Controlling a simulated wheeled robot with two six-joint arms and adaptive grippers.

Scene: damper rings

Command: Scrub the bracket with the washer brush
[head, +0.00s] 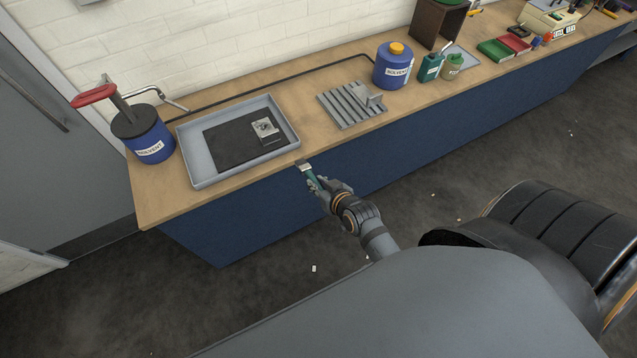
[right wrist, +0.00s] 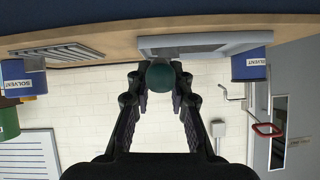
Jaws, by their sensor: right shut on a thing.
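The bracket appears to be the small grey metal piece (head: 265,129) on the black mat (head: 226,148) inside the grey tray (head: 190,165). My right gripper (head: 321,186) is in front of the bench's front edge, to the lower right of the tray and apart from the bracket. It is shut on the washer brush (head: 308,172), which has a teal handle and points up-left toward the bench. In the right wrist view, the brush's round green handle end (right wrist: 160,76) sits between the fingertips. My left gripper is not in view.
A blue solvent can with a red pump handle (head: 148,137) stands left of the tray. Right of the tray are a slotted metal rack (head: 344,108) bearing another metal piece, a blue solvent jar (head: 391,70) and green bottles. Bare wood lies between tray and rack.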

